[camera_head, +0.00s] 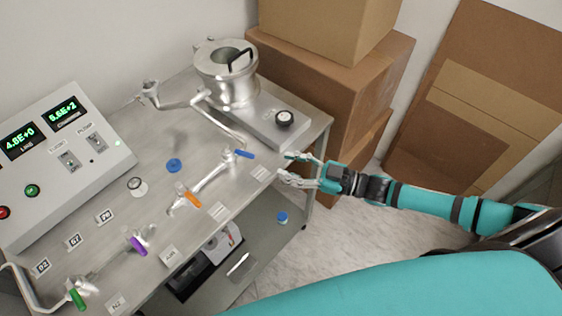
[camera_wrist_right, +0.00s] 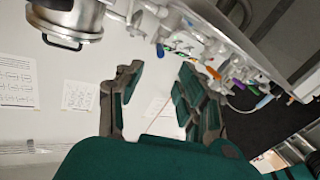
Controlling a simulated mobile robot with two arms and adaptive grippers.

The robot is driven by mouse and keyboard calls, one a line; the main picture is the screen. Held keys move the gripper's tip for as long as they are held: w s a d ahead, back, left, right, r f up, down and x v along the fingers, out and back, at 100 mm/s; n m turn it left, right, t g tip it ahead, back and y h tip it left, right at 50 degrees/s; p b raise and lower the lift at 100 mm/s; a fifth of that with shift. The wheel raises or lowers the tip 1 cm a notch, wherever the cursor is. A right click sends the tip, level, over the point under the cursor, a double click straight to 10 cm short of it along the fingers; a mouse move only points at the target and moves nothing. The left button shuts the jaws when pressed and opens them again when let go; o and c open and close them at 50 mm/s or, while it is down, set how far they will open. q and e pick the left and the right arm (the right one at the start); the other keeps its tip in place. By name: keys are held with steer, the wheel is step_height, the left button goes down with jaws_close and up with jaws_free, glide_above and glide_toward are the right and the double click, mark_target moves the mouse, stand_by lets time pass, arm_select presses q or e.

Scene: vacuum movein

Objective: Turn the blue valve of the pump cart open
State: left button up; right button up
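The blue valve handle (camera_head: 245,154) sits on the metal pipework near the right edge of the steel cart (camera_head: 235,192). It is a short lever pointing to the right, toward my right gripper. My right gripper (camera_head: 287,167) is open and empty, just off the cart's edge, to the right of the handle and apart from it. In the right wrist view the two fingers (camera_wrist_right: 158,100) are spread with nothing between them, and the blue handle (camera_wrist_right: 160,50) shows above them. My left gripper is not in view.
Orange (camera_head: 192,198), purple (camera_head: 138,246) and green (camera_head: 77,298) valve handles stand along the cart's front. A steel vessel (camera_head: 228,88) and a gauge (camera_head: 285,118) are behind. Stacked cardboard boxes (camera_head: 340,70) stand beside the cart. A display console (camera_head: 65,160) is at left.

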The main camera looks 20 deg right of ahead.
mark_target(238, 153)
steer(key=shift+c, duration=0.6)
steer(key=s+a+n+b, duration=0.1)
steer(key=a+b, duration=0.1)
steer(key=s+a+f+n+b, duration=0.1)
steer(key=a+n+b, duration=0.1)
steer(key=a, duration=0.1)
steer(key=s+a+n+b, duration=0.1)
steer(key=s+a+b, duration=0.1)
steer(key=b, duration=0.1)
steer(key=shift+a+f+n+t+h, duration=0.3)
steer(key=shift+a+n, duration=0.1)
jaws_close()
step_height(238, 153, up, 4)
steer(key=s+n+t+h+b, duration=0.2)
steer(key=s+n+h+b, duration=0.1)
steer(key=n+h+b, duration=0.15)
steer(key=shift+n+y, duration=0.45)
steer(key=x, duration=0.3)
steer(key=p+x, duration=0.1)
steer(key=x, duration=0.6)
steer(key=shift+w+r+p, duration=0.1)
steer(key=shift+r+p, duration=0.25)
steer(key=shift+p, duration=0.05)
steer(key=shift+w+d+f, duration=0.35)
steer(key=shift+w+d, duration=0.45)
steer(key=shift+d, duration=0.05)
steer(key=shift+w+d+f, duration=0.1)
steer(key=shift+w+d, duration=0.3)
